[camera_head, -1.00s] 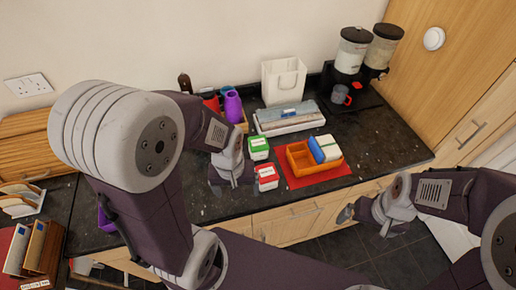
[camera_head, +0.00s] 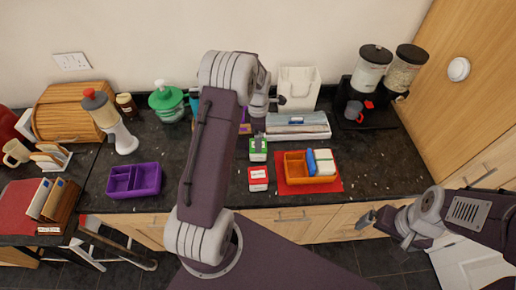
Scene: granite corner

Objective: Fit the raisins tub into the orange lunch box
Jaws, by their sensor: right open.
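The orange lunch box (camera_head: 296,181) sits on a red mat (camera_head: 334,186) on the dark counter. Its left compartment looks empty; a blue item (camera_head: 310,162) and a white tub (camera_head: 325,162) stand in its right part. Two small tubs stand left of it: a green one (camera_head: 257,150) behind and a red one (camera_head: 258,179) in front. Their labels are too small to read, so I cannot tell which holds raisins. My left gripper (camera_head: 260,107) is at the back, behind the green tub, its fingers mostly hidden. My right gripper (camera_head: 368,218) is open and empty, in front of the counter edge.
A purple divided box (camera_head: 134,181) stands on the left of the counter. Behind the mat are a grey-white dispenser box (camera_head: 297,126) and a white bag (camera_head: 298,88). Cereal dispensers (camera_head: 372,70) and a mug (camera_head: 353,110) stand at the back right. Counter right of the mat is clear.

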